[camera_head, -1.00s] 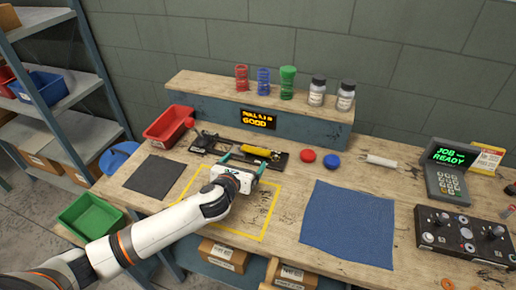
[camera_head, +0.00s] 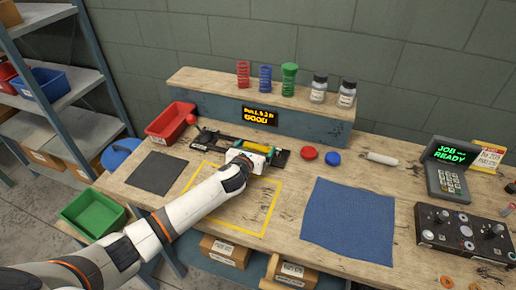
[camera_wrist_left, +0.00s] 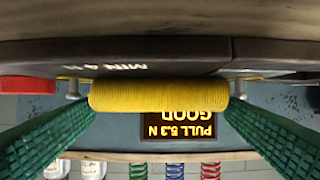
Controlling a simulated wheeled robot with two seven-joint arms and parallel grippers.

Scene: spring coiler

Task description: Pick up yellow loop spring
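The yellow loop spring (camera_wrist_left: 160,96) lies across the dark gauge (camera_wrist_left: 130,62) between two metal pegs in the left wrist view. In the head view, the spring (camera_head: 258,148) is partly hidden by my left gripper (camera_head: 251,152). The gripper's green fingers stand wide apart, one near each end of the spring. The fingers look open around it; whether they touch its ends is hard to tell. My right gripper is not in view.
A display reading GOOD (camera_head: 260,116) is on the shelf front (camera_head: 210,107) behind. Red (camera_head: 243,75), blue (camera_head: 265,79) and green springs (camera_head: 289,80) and two jars stand on it. A red bin (camera_head: 170,124) is left; red and blue discs are right. The blue cloth (camera_head: 348,221) lies clear.

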